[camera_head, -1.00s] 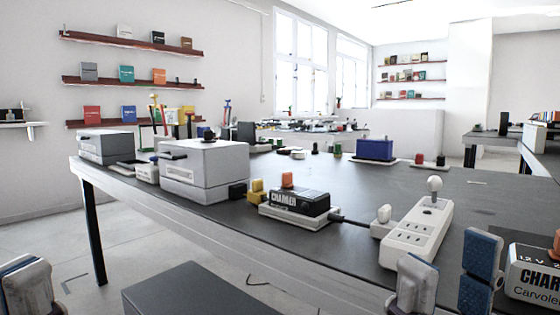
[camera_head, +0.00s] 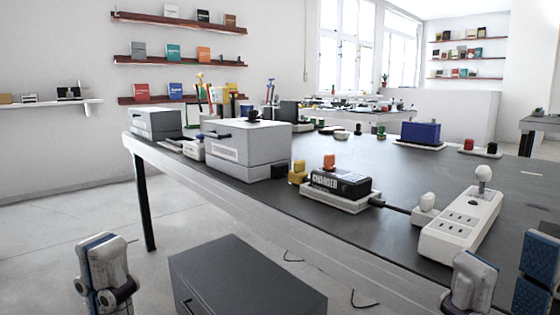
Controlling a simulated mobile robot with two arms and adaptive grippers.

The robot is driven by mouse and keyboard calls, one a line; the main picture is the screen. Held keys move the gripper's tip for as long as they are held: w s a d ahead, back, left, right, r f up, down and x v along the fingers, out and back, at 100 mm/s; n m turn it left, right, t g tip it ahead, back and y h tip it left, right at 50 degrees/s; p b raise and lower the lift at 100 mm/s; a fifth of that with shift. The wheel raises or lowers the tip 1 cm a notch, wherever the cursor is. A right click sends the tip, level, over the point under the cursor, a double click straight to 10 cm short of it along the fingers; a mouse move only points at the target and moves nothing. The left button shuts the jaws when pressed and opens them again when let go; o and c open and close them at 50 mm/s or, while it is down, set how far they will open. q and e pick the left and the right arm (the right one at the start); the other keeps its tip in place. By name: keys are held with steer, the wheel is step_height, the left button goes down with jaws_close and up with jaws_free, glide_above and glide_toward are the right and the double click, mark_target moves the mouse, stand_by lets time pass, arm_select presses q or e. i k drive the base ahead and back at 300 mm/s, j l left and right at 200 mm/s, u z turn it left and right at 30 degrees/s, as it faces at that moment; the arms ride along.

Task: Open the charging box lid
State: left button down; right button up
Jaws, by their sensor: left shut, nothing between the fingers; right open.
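A pale grey box (camera_head: 240,163) with a lid and a dark handle on its left front stands near the table's left edge; its lid looks shut. A smaller grey box (camera_head: 156,124) stands behind it to the left, also closed. My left gripper (camera_head: 104,285) is shut and empty, low at the left, in front of the table and well short of both boxes. My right gripper (camera_head: 503,283) is open and empty at the lower right, near the white power strip.
The dark table (camera_head: 400,175) also holds a black charger (camera_head: 341,182) on a white base, a white power strip (camera_head: 459,227) and a blue box (camera_head: 420,133). A dark grey cabinet (camera_head: 250,280) stands on the floor before the table. Open floor lies at the left.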

mark_target(247, 145)
steer(key=i+j+u, duration=0.15)
steer(key=u, duration=0.3)
steer(key=i+j+u, duration=0.15)
steer(key=u, duration=0.3)
steer(key=i+u, duration=0.25)
steer(key=u, duration=0.2)
